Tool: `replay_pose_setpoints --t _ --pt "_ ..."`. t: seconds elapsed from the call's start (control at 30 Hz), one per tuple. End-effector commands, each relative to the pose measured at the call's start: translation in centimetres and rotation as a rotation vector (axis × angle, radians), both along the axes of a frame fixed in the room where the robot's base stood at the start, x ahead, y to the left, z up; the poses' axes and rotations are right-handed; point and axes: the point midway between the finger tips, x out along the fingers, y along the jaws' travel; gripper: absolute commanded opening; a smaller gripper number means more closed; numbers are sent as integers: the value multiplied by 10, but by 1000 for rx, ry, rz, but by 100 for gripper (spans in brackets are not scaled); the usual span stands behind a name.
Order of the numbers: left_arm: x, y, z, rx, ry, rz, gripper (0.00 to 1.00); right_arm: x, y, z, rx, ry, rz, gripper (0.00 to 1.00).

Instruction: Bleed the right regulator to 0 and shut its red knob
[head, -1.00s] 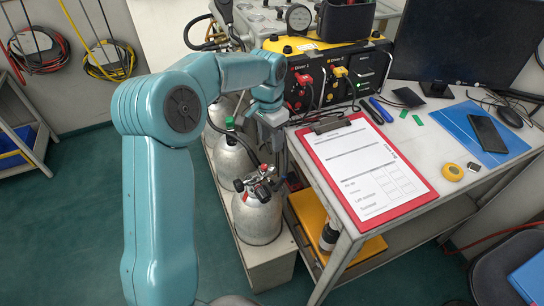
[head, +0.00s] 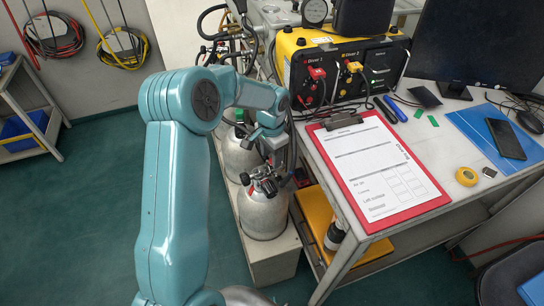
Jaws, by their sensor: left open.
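A silver cylinder (head: 262,218) stands in the low rack at the side of the bench. A dark and metal regulator (head: 263,182) sits on its top. A red knob is too small and covered to make out clearly now. My left gripper (head: 277,158) points down just above and behind this regulator, open, with no visible hold on it. Its fingertips are partly lost against the regulator and hoses, so I cannot tell whether they touch. Another silver cylinder (head: 236,155) stands behind, partly covered by my left arm. No gauge reading is legible. My right gripper is out of view.
The bench beside the rack bears a red clipboard (head: 377,172), a yellow-black diver panel (head: 340,65) with cables, and a monitor (head: 478,40). A yellow case (head: 318,215) lies on the shelf below. Hoses hang behind the cylinders.

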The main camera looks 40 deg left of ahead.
Motion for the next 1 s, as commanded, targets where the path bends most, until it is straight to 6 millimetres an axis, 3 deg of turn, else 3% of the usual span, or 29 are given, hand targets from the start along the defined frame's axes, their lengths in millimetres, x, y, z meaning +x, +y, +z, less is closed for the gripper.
replay_pose_setpoints --t 0.1,0.4,0.43,0.57,1.0 --pt "1 0 -10 0 1 0 48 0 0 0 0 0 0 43" --pt "2 0 -12 0 0 0 48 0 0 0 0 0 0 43" --pt "2 0 -12 0 0 0 41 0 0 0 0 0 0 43" --pt "2 0 -12 0 0 0 0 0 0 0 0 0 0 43" --pt "2 0 -13 0 -1 67 0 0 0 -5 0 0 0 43"
